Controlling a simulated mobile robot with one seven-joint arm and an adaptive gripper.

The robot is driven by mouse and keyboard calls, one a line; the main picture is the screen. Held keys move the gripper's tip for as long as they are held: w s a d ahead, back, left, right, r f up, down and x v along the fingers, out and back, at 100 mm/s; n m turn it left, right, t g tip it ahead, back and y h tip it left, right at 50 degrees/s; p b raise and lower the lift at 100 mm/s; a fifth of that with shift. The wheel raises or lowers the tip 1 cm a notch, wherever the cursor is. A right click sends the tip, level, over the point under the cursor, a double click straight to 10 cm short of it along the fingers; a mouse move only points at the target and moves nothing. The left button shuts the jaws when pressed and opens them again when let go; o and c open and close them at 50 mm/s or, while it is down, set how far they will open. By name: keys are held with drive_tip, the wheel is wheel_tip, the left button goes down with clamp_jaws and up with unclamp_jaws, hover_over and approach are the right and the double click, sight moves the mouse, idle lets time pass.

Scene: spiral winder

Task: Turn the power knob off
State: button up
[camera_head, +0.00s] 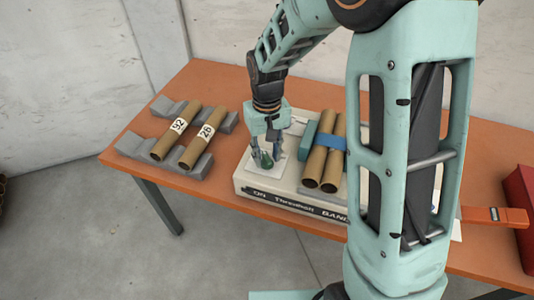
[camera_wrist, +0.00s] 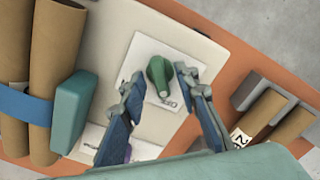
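The green power knob (camera_wrist: 158,72) sits on a white label plate (camera_wrist: 150,48) on the cream machine. It also shows in the head view (camera_head: 266,161). Its narrow handle points down the wrist picture, toward the printed "OFF" side. Another marking on the plate is partly hidden by a finger. My gripper (camera_wrist: 157,77) is open, with one blue-grey finger on each side of the knob. A gap shows on the left; the right fingertip is very close, and I cannot tell if it touches. In the head view my gripper (camera_head: 267,151) points down over the knob.
The machine (camera_head: 290,203) carries two cardboard tubes (camera_head: 316,165) under a blue band (camera_head: 331,142), beside a teal block (camera_head: 307,140). Two labelled tubes (camera_head: 203,137) lie on grey cradles (camera_head: 129,145) at left. The orange table (camera_head: 198,81) is clear behind them. A red box (camera_head: 519,195) stands far right.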

sight(267, 158)
wheel_tip(267, 158, up, 12)
idle(0.6)
